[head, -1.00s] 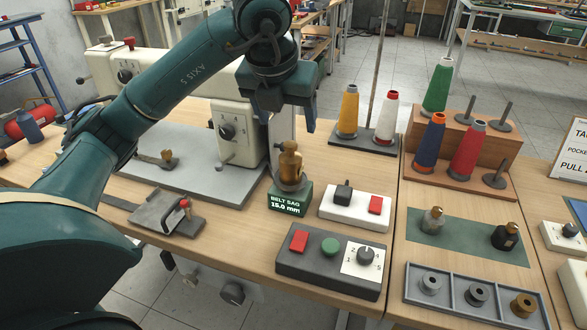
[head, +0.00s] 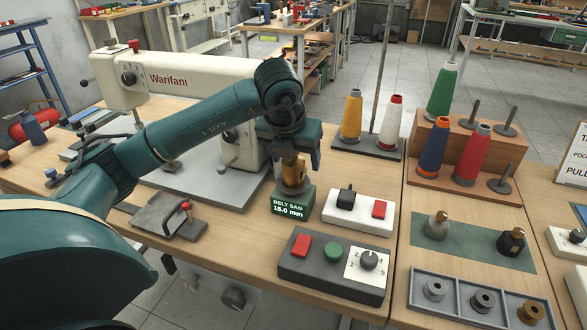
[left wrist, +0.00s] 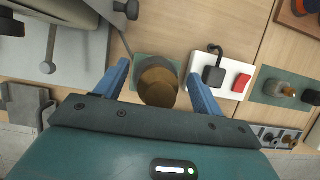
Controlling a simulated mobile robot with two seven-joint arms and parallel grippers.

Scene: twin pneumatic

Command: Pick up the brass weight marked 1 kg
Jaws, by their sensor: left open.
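A brass weight (head: 293,182) stands upright on the green belt sag gauge (head: 292,203), whose display reads 15.0 mm. Any 1 kg mark on it is too small or hidden to read. My left gripper (head: 296,165) is open and points down over the weight, covering its top in the head view. In the left wrist view, the weight (left wrist: 158,84) lies between the two blue fingers of the gripper (left wrist: 160,90), with a gap on each side. My right gripper is not in view.
A white switch box (head: 358,212) stands close to the right of the gauge. A grey control box (head: 333,264) is in front. The cream sewing machine (head: 180,80) is behind and left. A grey clamp plate (head: 170,217) lies at left. Thread cones (head: 352,117) stand further back.

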